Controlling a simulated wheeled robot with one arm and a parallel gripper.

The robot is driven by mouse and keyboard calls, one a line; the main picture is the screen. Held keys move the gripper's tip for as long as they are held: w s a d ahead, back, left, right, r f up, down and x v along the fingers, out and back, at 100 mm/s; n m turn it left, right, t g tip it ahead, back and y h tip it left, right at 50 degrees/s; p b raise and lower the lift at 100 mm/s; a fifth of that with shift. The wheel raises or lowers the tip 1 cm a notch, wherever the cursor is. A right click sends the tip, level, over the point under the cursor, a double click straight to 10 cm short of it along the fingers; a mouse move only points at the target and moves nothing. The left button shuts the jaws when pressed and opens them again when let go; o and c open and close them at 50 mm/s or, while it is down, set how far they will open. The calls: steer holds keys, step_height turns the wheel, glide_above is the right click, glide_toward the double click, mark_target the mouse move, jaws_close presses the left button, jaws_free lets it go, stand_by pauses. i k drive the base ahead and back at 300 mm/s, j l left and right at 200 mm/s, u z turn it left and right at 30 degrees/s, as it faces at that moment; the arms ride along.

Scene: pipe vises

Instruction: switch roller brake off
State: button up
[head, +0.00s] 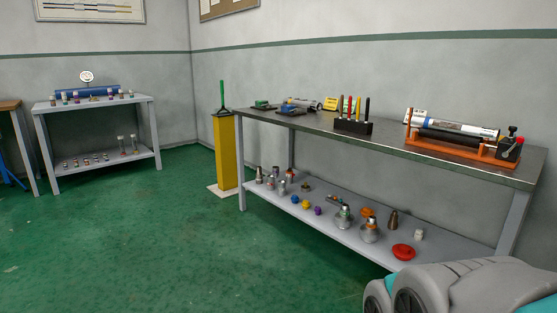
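An orange roller stand (430,153) sits at the right end of the long workbench (385,139). It has dark rollers (447,136), and a white-and-grey pipe (455,126) lies along them. A small dark unit (509,149) with a black-knobbed lever and a red part is at the stand's right end, apparently the brake; its setting is too small to tell. My gripper is not in view. Grey and teal parts of my own arm or body fill the lower right corner, in front of the bench.
A rack of coloured markers (353,126) stands mid-bench. The lower shelf (335,237) holds several fittings and a red disc (403,252). A yellow pillar (225,152) stands at the bench's left end. A second table (95,106) is at far left. The green floor between is clear.

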mark_target(520, 139)
steer(key=i+j+z, duration=0.8)
steer(key=j, duration=0.2)
steer(key=k+l, duration=0.05)
steer(key=k, duration=0.05)
